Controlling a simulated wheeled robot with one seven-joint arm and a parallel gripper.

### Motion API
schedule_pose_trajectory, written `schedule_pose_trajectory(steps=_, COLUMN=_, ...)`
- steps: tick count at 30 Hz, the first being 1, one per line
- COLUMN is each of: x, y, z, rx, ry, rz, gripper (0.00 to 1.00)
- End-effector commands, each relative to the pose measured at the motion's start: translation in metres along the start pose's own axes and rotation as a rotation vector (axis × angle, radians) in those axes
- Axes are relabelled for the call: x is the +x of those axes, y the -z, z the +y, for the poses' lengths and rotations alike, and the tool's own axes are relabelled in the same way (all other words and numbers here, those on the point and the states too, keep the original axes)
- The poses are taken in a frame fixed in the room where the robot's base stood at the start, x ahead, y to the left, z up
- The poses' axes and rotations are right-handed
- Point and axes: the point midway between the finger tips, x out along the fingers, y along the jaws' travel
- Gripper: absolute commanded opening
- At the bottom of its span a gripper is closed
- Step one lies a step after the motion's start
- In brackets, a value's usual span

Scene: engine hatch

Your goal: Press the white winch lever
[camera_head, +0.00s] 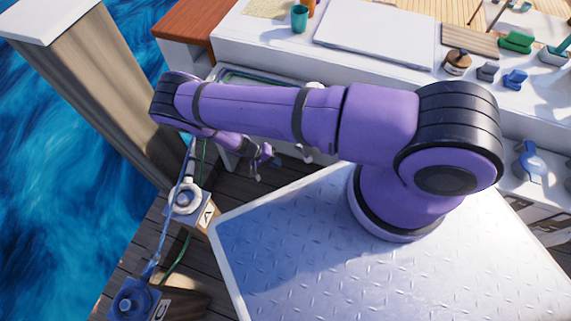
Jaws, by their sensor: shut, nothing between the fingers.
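A white winch (184,201) with a round top and a short upright white part stands on a small block at the dock's left side. A sign with a dark mark is on the block's front. I take that upright part to be the white lever (188,183), but it is small in the view. My gripper (264,168) is small and partly in shadow, to the right of the white winch and apart from it. It is shut and empty. My purple arm hides part of the space behind it.
A blue winch (133,303) stands at the lower left, with a blue rope (169,222) running up from it and a green line (178,253) beside it. A wooden post (105,85) rises at left. A white counter (250,35) with several small items lies behind my arm.

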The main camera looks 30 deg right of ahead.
Motion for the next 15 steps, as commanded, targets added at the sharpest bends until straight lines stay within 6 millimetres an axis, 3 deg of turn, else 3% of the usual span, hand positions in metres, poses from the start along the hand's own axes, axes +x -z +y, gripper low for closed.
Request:
schedule_pose_trajectory(steps=6, x=-0.029, y=0.005, z=-0.014, rx=0.000, ry=0.002, rz=0.002, gripper=0.00)
schedule_pose_trajectory(steps=15, x=-0.040, y=0.006, z=-0.019, rx=0.000, ry=-0.001, rz=0.001, gripper=0.00)
